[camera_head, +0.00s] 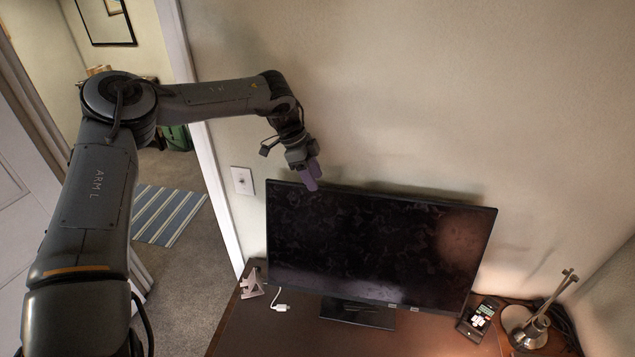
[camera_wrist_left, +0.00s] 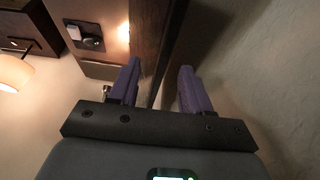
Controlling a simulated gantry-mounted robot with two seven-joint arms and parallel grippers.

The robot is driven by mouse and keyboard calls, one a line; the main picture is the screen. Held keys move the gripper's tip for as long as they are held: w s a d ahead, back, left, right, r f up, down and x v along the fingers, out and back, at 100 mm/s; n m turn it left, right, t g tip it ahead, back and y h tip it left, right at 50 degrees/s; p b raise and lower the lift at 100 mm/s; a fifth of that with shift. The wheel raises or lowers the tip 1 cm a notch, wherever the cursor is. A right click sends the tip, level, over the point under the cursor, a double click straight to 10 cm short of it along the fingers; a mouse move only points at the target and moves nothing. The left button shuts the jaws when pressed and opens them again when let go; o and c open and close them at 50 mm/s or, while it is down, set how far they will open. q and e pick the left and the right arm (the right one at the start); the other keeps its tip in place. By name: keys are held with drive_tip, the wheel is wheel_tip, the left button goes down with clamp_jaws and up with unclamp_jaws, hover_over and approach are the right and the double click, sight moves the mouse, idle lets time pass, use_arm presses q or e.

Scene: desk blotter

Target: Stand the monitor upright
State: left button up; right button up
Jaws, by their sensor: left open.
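The monitor (camera_head: 380,245) stands upright on its stand (camera_head: 357,313) on the desk, its dark screen facing the head camera. My left gripper (camera_head: 312,178) is at the monitor's top edge, towards its left corner, with its purple fingers pointing down. In the left wrist view, the fingers (camera_wrist_left: 160,88) are open and apart, with the dark edge of the monitor (camera_wrist_left: 158,50) running between or just beyond them. I cannot tell whether either finger touches it. My right gripper is in neither view.
The brown desk (camera_head: 265,335) holds a small grey stand (camera_head: 250,284), a white cable end (camera_head: 281,307), a phone (camera_head: 479,318) and a metal lamp (camera_head: 530,327). The wall (camera_head: 400,90) rises close behind the monitor. Open floor (camera_head: 205,225) lies left of the desk.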

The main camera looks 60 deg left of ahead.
use_arm(q)
drive_tip(key=shift+x, duration=1.7)
clamp_jaws()
